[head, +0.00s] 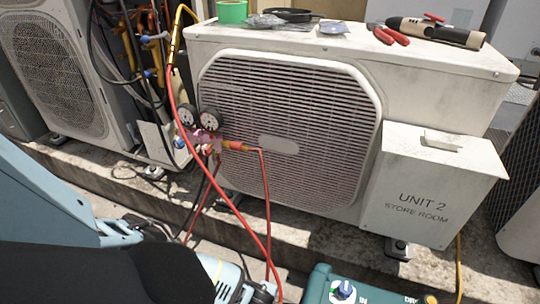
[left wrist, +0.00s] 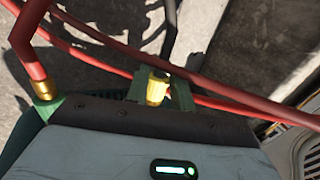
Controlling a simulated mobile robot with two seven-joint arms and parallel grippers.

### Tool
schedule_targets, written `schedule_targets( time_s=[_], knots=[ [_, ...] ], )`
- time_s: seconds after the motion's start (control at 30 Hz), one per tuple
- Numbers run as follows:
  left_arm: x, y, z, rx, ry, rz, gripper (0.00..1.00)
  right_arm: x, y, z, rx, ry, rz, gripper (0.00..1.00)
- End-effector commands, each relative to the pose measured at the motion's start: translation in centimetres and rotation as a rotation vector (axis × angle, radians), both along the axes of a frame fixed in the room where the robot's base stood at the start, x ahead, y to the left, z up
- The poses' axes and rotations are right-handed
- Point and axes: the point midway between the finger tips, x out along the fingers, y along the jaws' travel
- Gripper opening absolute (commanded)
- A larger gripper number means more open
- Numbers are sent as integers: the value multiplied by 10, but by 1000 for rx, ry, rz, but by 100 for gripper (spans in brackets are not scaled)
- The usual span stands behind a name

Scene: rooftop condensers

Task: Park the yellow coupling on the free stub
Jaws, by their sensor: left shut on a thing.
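My left gripper (left wrist: 160,93) is shut on the yellow coupling (left wrist: 157,88), which sits between its two green fingers in the left wrist view. A red hose passes close behind the fingers there. In the head view my left gripper (head: 264,290) is low at the bottom, left of the teal machine, and the coupling in it is too small to make out. The gauge manifold (head: 205,143), pink with two round dials, hangs before the condenser with red hoses on it. I cannot tell which fitting is the free stub. My right gripper is not in view.
The Unit 2 condenser (head: 285,130) fills the middle, with pliers (head: 390,35) and other tools on top. A teal machine (head: 325,288) with a blue knob stands at the bottom. A red hose (head: 222,206) crosses in front. Another red hose with a brass end (left wrist: 42,88) is beside my gripper.

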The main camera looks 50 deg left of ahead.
Motion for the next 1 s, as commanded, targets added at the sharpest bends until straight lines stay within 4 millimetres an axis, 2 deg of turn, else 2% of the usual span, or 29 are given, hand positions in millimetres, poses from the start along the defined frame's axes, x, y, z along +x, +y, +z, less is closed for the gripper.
schedule_targets(
  time_s=[0.7, 1.0],
  knots=[
    [-13, 21, 0, 1, 0, 0, 0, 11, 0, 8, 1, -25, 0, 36],
    [-15, 24, 0, 0, 0, 0, 0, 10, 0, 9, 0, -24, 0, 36]
  ],
)
